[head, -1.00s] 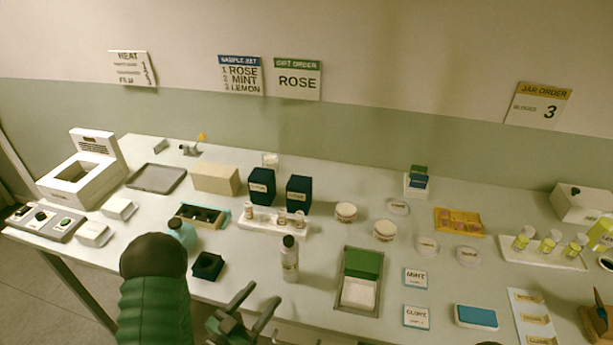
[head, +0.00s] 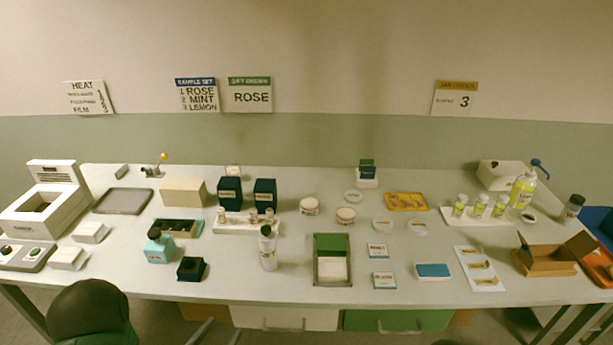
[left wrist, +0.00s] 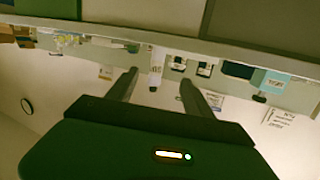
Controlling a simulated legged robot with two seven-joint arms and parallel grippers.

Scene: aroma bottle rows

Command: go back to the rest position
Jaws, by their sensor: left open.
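My left gripper (head: 216,333) shows only by its fingertips at the bottom edge of the head view, beside my dark green left arm. It is below and in front of the table's front edge, apart from all objects. In the left wrist view the gripper (left wrist: 158,86) has its two fingers spread wide with nothing held. That view is upside down, and a white bottle on the table appears beyond the gap. The same white bottle (head: 268,248) stands upright on the table in the head view. My right gripper is not in view.
The long white table (head: 225,281) carries a teal bottle (head: 159,247), a black open box (head: 191,268), a green-and-white tray (head: 332,245), a rack of small bottles (head: 233,228) and a wooden box (head: 543,262) at the right. Drawers (head: 285,318) sit under the front edge.

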